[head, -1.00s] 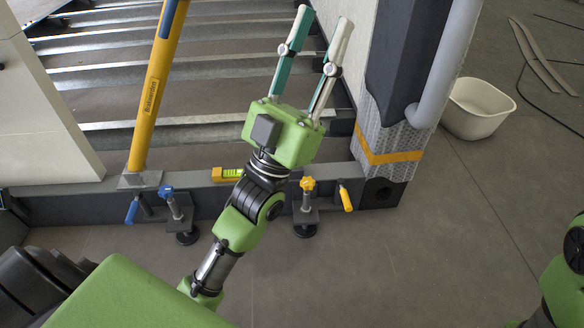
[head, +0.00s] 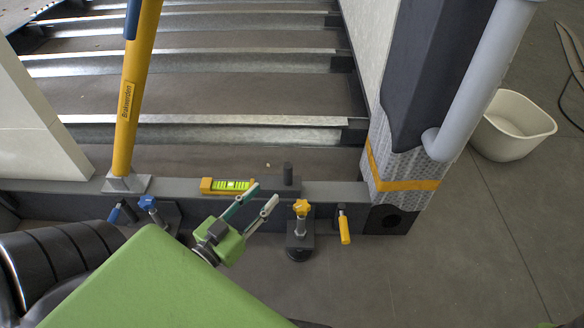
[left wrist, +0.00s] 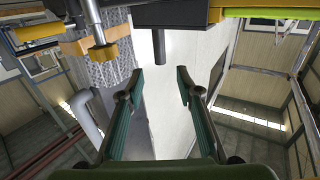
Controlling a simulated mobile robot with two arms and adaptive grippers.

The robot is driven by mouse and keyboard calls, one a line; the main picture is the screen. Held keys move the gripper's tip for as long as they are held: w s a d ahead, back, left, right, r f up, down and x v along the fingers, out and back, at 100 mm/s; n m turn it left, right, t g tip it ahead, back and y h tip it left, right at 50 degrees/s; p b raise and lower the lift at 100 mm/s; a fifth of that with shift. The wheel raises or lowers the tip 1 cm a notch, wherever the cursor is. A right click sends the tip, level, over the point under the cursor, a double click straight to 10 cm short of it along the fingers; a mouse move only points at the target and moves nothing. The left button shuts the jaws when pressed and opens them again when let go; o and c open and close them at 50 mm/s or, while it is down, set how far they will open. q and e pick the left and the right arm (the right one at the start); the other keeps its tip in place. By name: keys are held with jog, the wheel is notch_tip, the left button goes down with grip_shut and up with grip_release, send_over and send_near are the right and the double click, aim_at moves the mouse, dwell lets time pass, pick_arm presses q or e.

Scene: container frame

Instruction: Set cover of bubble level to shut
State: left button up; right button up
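The bubble level (head: 228,185) is a yellow block with a bright green vial, lying on the dark frame beam; its vial is uncovered. It shows at the top right of the left wrist view (left wrist: 275,13). A dark block with an upright peg (head: 287,181), apparently the cover, sits on the beam to the right of the level. In the left wrist view this block (left wrist: 172,14) and its peg lie ahead of the fingers. My left gripper (head: 264,196) is open and empty, just in front of the beam between level and block. My right gripper is not in view.
A blue knob (head: 147,202) is at left. A yellow post (head: 130,95) and wrapped column (head: 404,160) rise from the beam. A white tub (head: 512,128) stands right.

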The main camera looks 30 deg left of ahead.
aim_at(286, 174)
pick_arm(q)
jog(key=w+b, duration=0.2)
jog(key=w, duration=0.3)
jog(key=w+b, duration=0.2)
jog(key=w, duration=0.2)
jog(key=shift+w+d+f+b, duration=0.1)
jog(key=shift+w+d+b, duration=0.1)
jog(key=shift+w+b, duration=0.5)
jog(key=shift+w, duration=0.55)
grip_shut()
